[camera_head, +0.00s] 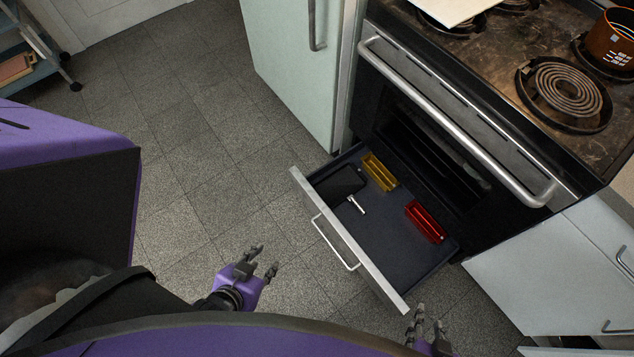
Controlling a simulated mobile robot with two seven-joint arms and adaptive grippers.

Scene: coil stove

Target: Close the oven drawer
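The oven drawer (350,242) is pulled out below the stove, with a light front panel and a white bar handle (334,243) facing me. My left gripper (266,262) is left of the drawer front, apart from the handle, with its fingers spread and nothing between them. My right gripper (428,325) is at the bottom edge of the view, close to the near right corner of the drawer front. Its fingertips point up and look apart; its base is cut off by the frame. I cannot tell whether it touches the drawer.
The drawer holds a yellow tray (379,172), a red tray (425,221) and a dark item with a light handle (342,186). The oven door handle (455,120) sticks out above. A brown pot (610,38) stands on the stove. Tiled floor (205,160) left of the drawer is clear.

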